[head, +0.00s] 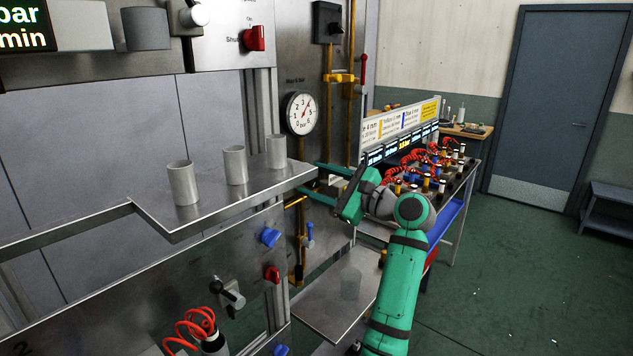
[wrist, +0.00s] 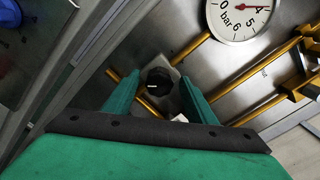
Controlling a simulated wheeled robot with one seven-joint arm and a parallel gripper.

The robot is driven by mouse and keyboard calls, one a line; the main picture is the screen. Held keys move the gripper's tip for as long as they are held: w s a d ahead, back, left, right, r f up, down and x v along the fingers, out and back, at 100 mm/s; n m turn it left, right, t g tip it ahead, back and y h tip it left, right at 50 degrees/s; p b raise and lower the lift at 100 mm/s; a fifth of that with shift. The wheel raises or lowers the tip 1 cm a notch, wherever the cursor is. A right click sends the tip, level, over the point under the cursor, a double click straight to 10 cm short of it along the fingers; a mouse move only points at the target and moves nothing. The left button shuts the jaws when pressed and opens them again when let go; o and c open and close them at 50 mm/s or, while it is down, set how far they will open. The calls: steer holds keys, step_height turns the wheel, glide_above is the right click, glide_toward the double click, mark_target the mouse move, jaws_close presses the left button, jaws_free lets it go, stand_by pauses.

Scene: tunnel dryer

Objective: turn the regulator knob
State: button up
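The regulator knob (wrist: 158,84) is a dark round knob with a pale mark, on a grey mount on the steel panel in the wrist view. My gripper (wrist: 160,80) is open, with one green finger on each side of the knob in that view. A gap shows between the knob and each finger; I cannot tell how far the fingertips reach along it. In the head view my gripper (head: 313,180) is at the panel, below the round pressure gauge (head: 301,113). The knob cannot be made out there. The gauge also shows in the wrist view (wrist: 238,14).
A steel shelf (head: 190,218) with three grey cups juts out left of my gripper. Yellow pipes (wrist: 256,103) run beside the knob. A blue knob (head: 270,237) and a red knob (head: 272,274) sit lower left. A bench with red coiled hoses (head: 425,152) stands to the right.

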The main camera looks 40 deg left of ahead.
steer(key=shift+s+d, duration=0.1)
steer(key=d, duration=1)
steer(key=shift+s+d, duration=0.35)
steer(key=shift+d, duration=0.05)
